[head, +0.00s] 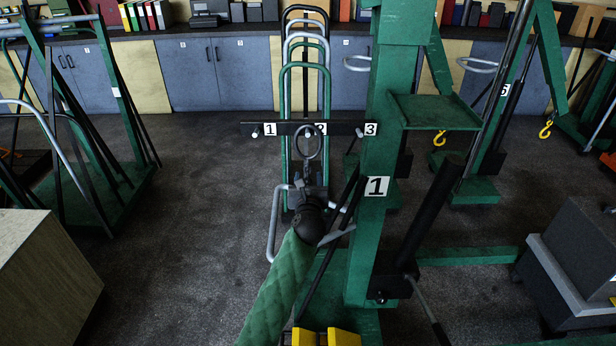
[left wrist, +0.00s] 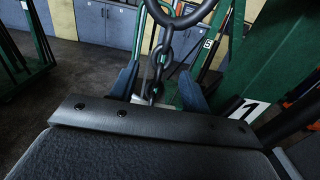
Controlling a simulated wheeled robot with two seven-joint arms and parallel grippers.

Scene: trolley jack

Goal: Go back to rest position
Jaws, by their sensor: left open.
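My left gripper (head: 310,187) reaches forward from the bottom middle of the head view, just in front of the green jack post marked 1 (head: 377,260). In the left wrist view its two fingers (left wrist: 158,75) stand apart. A dark ring (head: 308,141) with a short chain hangs at peg 2 of the black peg bar (head: 345,128). In the left wrist view the chain (left wrist: 156,75) runs down between the open fingers, and the ring (left wrist: 180,14) is above them. I cannot tell whether the fingers touch the chain. My right gripper is out of view.
A green-framed trolley (head: 95,205) stands at the left and a box (head: 45,280) at the lower left. A grey block (head: 575,255) is at the right. Another green jack with a yellow hook (head: 545,130) stands behind. Dark floor (head: 200,200) is clear left of my arm.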

